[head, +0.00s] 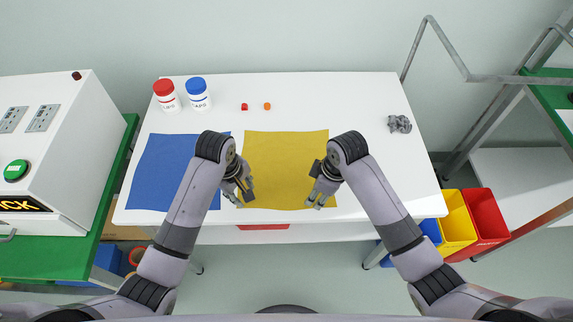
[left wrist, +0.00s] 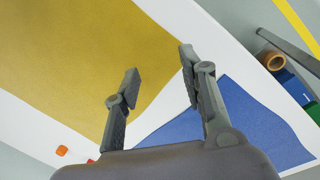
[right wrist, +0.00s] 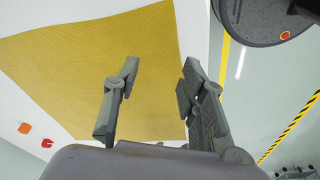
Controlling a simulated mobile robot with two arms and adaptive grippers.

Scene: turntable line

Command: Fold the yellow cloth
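The yellow cloth (head: 286,165) lies flat and spread out on the white table, in the middle of the head view. It also shows in the left wrist view (left wrist: 90,50) and the right wrist view (right wrist: 95,65). My left gripper (head: 245,200) is over the cloth's near left corner, open, with nothing between its fingers. My right gripper (head: 317,202) is over the cloth's near right part, open and empty. In each wrist view the two fingers stand apart. I cannot tell how high the fingertips are above the cloth.
A blue cloth (head: 158,172) lies left of the yellow one. A red-lidded jar (head: 167,97) and a blue-lidded jar (head: 198,95) stand at the back left. A red piece (head: 244,107), an orange piece (head: 267,106) and a grey crumpled lump (head: 400,124) lie on the white table (head: 340,95).

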